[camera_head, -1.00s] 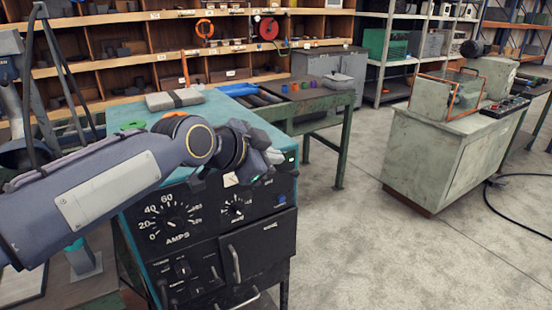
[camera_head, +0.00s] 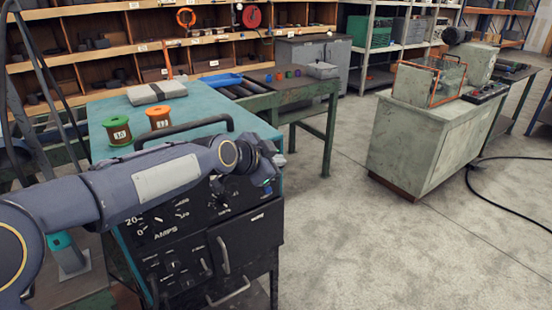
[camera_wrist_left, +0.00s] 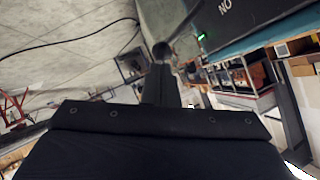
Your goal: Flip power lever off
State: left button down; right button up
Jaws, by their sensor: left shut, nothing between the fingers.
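The black power unit (camera_head: 246,240) with a teal top stands front centre, with dials marked AMPS and a door on its front. My left gripper (camera_head: 268,178) is shut and empty at the upper right of this front panel, and hides part of it. In the left wrist view the shut fingers (camera_wrist_left: 163,85) point at a dark rod with a round knob (camera_wrist_left: 162,50), which looks like the power lever. I cannot tell whether they touch. A panel edge with "ON" lettering (camera_wrist_left: 225,8) and a lit green lamp (camera_wrist_left: 201,36) is close by. My right gripper is out of view.
A green spool (camera_head: 118,131), an orange spool (camera_head: 159,118) and a grey block (camera_head: 157,93) sit on the unit's top behind a black carry handle (camera_head: 185,130). A grey cabinet (camera_head: 425,150) stands right. The floor (camera_head: 335,250) between is clear.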

pick_arm(q)
jog(key=shift+s+d+f+b, duration=0.15)
jog(key=shift+f+b, duration=0.15)
jog(key=shift+b, duration=0.3)
jog(key=shift+f+t, duration=0.1)
jog(key=shift+t, duration=0.2)
notch_tip(320, 180, down, 7)
jog(key=s+m+t+y+b, duration=0.1)
jog(key=m+t+b, duration=0.4)
jog(key=b, duration=1.8)
jog(key=shift+s+d+m+b, duration=0.15)
jog(key=shift+d+m+b, duration=0.15)
jog(key=shift+d+b, duration=0.1)
